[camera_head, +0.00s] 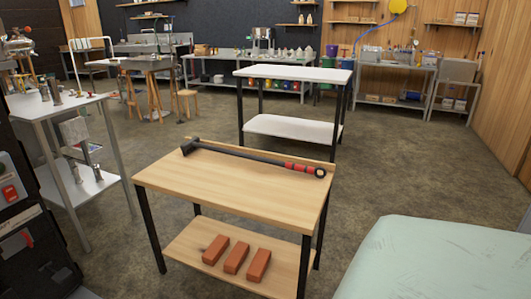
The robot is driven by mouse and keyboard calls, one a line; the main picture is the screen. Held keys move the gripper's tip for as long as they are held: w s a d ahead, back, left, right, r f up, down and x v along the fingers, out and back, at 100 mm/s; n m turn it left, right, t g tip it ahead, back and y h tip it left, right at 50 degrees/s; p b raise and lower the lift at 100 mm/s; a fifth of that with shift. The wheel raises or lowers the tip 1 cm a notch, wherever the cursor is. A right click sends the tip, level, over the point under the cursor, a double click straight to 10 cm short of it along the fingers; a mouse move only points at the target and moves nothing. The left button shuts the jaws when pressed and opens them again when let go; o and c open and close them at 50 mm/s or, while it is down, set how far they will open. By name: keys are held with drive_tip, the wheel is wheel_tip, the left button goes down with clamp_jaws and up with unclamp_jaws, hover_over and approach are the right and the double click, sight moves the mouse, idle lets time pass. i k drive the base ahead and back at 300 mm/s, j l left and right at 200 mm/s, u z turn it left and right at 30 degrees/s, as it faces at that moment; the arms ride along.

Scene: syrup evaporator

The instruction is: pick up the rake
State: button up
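The rake (252,155) lies across the back part of a wooden-topped table (215,190). It has a long dark shaft. Its dark head (190,147) is at the left end, near the table's back left corner. Its red and black grip (305,168) is at the right end, close to the table's right edge. Nothing covers the rake. My gripper is not in view.
Three red-brown bricks (236,258) lie on the table's lower shelf. A white-topped table (292,74) stands behind, and a white bench (55,102) at left. A pale green surface (440,260) fills the lower right. Open floor (400,150) lies right of the table.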

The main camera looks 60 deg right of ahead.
sight(187, 147)
drive_tip(key=z, duration=1.45)
drive_tip(key=i+l+z, duration=0.2)
drive_tip(key=i, duration=0.35)
drive_tip(key=i+l+z, duration=0.15)
drive_tip(key=i, duration=0.4)
drive_tip(key=i+l+z, duration=0.2)
drive_tip(key=i, duration=0.35)
